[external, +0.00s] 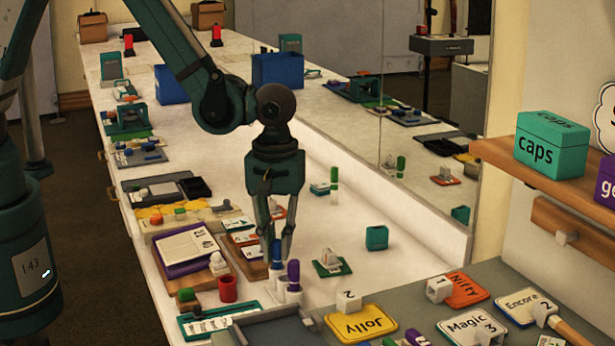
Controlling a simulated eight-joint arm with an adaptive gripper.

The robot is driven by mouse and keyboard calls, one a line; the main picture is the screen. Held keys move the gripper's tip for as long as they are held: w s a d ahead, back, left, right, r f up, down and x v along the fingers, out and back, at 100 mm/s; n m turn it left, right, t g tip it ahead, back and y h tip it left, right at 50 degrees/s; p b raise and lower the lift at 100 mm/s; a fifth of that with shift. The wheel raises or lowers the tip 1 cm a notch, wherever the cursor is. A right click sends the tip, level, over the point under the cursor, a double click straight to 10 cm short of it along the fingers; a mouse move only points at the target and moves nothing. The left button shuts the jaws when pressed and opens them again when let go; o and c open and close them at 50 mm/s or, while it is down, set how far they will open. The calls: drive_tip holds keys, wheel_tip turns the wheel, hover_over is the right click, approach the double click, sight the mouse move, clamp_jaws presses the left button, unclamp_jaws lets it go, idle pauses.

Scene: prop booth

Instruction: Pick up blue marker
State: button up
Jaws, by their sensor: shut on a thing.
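The blue marker (277,254) stands upright with its blue part up and a white lower body, near the front of the white counter. My gripper (278,250) points down over it, with its two fingers on either side of the blue part. The fingers are shut on the marker. A purple-topped marker (293,272) stands upright close to the right. The fingers partly cover the blue marker's top, and I cannot tell whether its base touches the counter.
A red cup (228,289) and a white figure (218,264) stand to the left. A small green stand (330,263) is to the right, and a green box (377,238) is beyond it. A grey table (400,285) with name cards is in front. A mirror runs along the counter's right side.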

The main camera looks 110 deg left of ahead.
drive_tip(key=shift+r, duration=0.1)
drive_tip(key=shift+r+p, duration=0.35)
drive_tip(key=shift+r, duration=4.55)
